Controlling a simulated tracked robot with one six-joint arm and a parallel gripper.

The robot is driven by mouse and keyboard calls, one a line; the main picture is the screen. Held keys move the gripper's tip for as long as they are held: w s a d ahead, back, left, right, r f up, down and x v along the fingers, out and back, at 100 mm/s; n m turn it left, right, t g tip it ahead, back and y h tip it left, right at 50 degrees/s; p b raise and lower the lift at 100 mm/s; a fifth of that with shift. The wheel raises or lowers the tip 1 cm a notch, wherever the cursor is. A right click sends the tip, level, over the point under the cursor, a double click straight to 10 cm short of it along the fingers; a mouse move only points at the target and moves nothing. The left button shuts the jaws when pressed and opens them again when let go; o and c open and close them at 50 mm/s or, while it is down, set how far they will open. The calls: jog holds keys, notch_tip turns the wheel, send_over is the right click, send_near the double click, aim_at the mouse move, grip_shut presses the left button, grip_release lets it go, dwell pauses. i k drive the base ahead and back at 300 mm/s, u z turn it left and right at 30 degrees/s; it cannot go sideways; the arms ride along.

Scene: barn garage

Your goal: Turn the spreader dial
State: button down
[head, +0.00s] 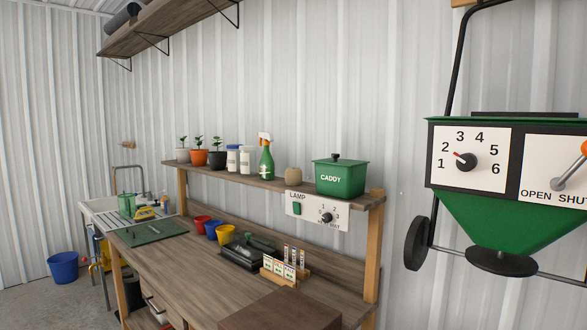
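The green spreader (497,217) hangs at the right, its hopper narrowing downward to a black disc (501,262). On its front is a white dial plate (478,135) numbered 1 to 6. My gripper is not in view, and nothing touches the dial.
A wooden workbench (185,262) fills the lower middle. Its raised shelf holds plants, bottles and a green caddy (340,178). A LAMP panel (317,211) with another black knob hangs beneath the shelf. The spreader's black wheel (417,243) is at its left. Nothing blocks the dial's front.

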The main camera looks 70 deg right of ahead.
aim_at(467, 163)
jog(key=u, duration=0.3)
jog(key=i, duration=0.25)
jog(key=z, duration=3.9)
